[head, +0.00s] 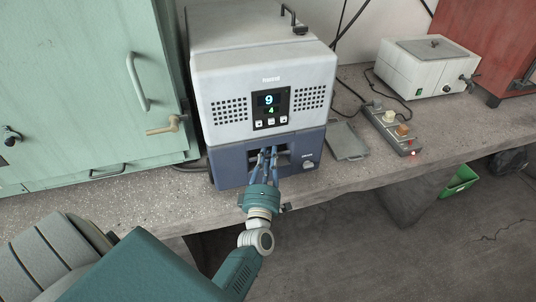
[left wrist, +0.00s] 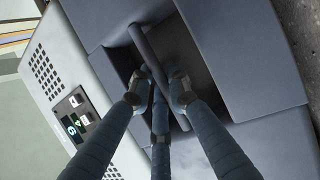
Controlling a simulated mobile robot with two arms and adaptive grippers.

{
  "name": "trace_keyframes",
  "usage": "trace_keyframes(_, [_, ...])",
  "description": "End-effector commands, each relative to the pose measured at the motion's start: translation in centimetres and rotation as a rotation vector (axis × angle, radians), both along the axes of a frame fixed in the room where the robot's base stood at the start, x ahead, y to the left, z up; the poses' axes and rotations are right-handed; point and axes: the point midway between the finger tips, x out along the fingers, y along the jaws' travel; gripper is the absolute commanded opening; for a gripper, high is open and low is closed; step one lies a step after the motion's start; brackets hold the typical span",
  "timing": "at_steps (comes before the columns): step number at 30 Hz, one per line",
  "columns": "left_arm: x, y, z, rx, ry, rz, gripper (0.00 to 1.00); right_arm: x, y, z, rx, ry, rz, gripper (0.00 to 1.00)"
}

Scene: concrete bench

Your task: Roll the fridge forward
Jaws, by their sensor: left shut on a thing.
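The fridge (head: 220,75) is a boxy unit with a white upper part and a dark blue lower part, standing on the concrete bench. Its front display (head: 269,105) shows a 9 above a 4, with vent holes on both sides. My left gripper (head: 268,156) reaches into a recess in the blue front. In the left wrist view, the fingers of my left gripper (left wrist: 160,82) are closed around a grey bar handle (left wrist: 143,45) that crosses this recess. The handle is mostly hidden by the fingers in the head view. My right gripper is not in view.
A pale green cabinet (head: 75,65) stands close on the left. To the right are a flat grey tray (head: 348,145), a control box (head: 398,132) with knobs and a red light, and a white device (head: 405,72). The bench's front strip (head: 130,205) is clear at left.

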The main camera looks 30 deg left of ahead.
Motion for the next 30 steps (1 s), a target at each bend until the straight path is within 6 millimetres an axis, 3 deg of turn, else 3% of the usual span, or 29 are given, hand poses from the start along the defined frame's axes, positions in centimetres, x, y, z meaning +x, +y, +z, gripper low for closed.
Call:
trace_keyframes(1, [-0.2, -0.4, -0.9, -0.006, 0.017, -0.005, 0.23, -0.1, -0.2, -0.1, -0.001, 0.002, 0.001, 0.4])
trace_keyframes(3, [-0.2, -0.4, -1.0, -0.007, 0.017, -0.005, 0.36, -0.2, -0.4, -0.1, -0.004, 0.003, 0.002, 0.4])
trace_keyframes(16, [-1.0, -0.6, -0.7, -0.004, 0.009, -0.003, 0.36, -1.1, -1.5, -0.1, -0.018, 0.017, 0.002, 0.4])
trace_keyframes(30, [-9.1, -4.7, -2.3, -0.004, 0.013, -0.004, 0.36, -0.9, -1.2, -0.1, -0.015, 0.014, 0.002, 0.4])
